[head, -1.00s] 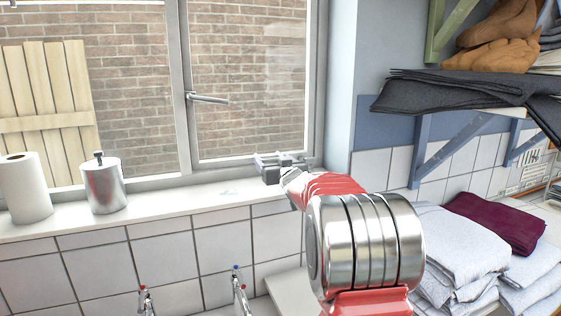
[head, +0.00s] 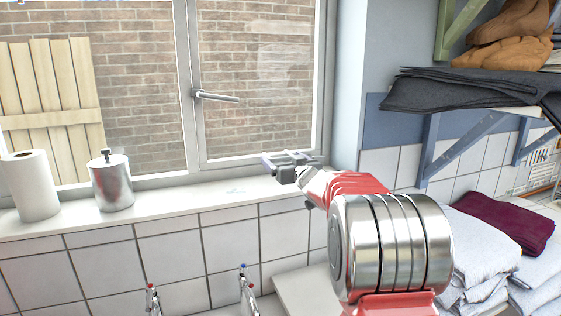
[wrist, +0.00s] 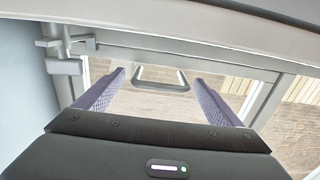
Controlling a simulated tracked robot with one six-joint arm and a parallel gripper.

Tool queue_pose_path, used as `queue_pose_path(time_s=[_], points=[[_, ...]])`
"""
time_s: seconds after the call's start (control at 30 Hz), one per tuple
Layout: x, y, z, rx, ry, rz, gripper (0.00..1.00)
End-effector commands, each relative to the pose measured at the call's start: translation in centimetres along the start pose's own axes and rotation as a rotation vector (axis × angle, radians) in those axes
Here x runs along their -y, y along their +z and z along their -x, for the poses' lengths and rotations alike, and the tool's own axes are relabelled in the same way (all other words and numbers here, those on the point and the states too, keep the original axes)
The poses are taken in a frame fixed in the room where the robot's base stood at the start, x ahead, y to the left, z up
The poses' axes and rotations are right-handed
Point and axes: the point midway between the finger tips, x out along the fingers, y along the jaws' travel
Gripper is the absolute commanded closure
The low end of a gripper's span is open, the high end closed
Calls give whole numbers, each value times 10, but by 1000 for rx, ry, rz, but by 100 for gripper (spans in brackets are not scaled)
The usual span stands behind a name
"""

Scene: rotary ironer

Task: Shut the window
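The window has a grey frame, and its right sash (head: 258,158) carries a lever handle (head: 215,96) on its left side, lying level. I cannot tell how far the sash stands from its frame. My gripper (head: 288,158) is low at the right sash, by its bottom rail and just above the sill. In the wrist view my gripper (wrist: 160,77) has its two purple fingers apart. A U-shaped grey bar (wrist: 161,71) shows between and beyond the fingertips; contact cannot be told. A hinge-like fitting (wrist: 65,50) is at the left there.
The sill (head: 170,203) holds a paper roll (head: 32,187) and a metal canister (head: 112,184) at left. Taps (head: 247,290) stand below. At right are a bracketed shelf with dark cloth (head: 455,92) and folded towels (head: 480,245).

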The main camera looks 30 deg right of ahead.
Motion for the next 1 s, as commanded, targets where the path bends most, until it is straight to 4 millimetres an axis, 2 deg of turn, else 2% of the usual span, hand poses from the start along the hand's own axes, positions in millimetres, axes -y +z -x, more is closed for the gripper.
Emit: queue_pose_path(time_s=[0.27,0.47,1.0], points=[[0,0,0,1,0,-1,10],[0,-1,10,0,0,-1,10],[1,0,81,1,0,1,10]])
